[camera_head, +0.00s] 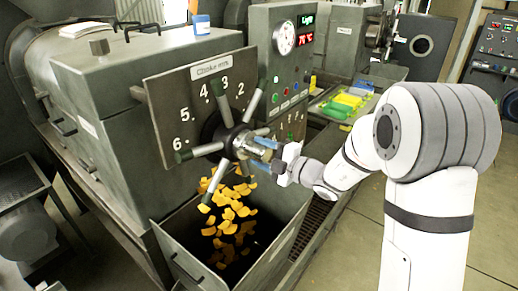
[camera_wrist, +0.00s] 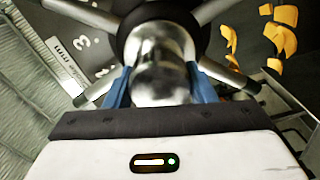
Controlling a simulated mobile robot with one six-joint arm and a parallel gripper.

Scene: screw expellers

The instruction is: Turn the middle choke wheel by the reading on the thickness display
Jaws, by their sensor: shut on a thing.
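The choke wheel (camera_head: 229,139) stands on the front of the near press. It has a shiny metal hub and several spokes with dark grips. Behind it is a grey plate (camera_head: 174,92) marked "Choke mm" with numbers. My gripper (camera_head: 263,150) is shut on the wheel's hub, with the hub (camera_wrist: 160,65) between the blue fingers in the wrist view. A control panel on the right carries a green text display (camera_head: 308,20) reading "Light" and a red display (camera_head: 304,38) in °C, seemingly 76.
A grey bin (camera_head: 184,259) under the wheel has orange-yellow flakes (camera_head: 232,213) falling into it. A round gauge (camera_head: 286,38) is on the panel. A tray with green and yellow items (camera_head: 347,101) lies behind my arm. Another press (camera_head: 345,32) stands farther back. Open floor is at right.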

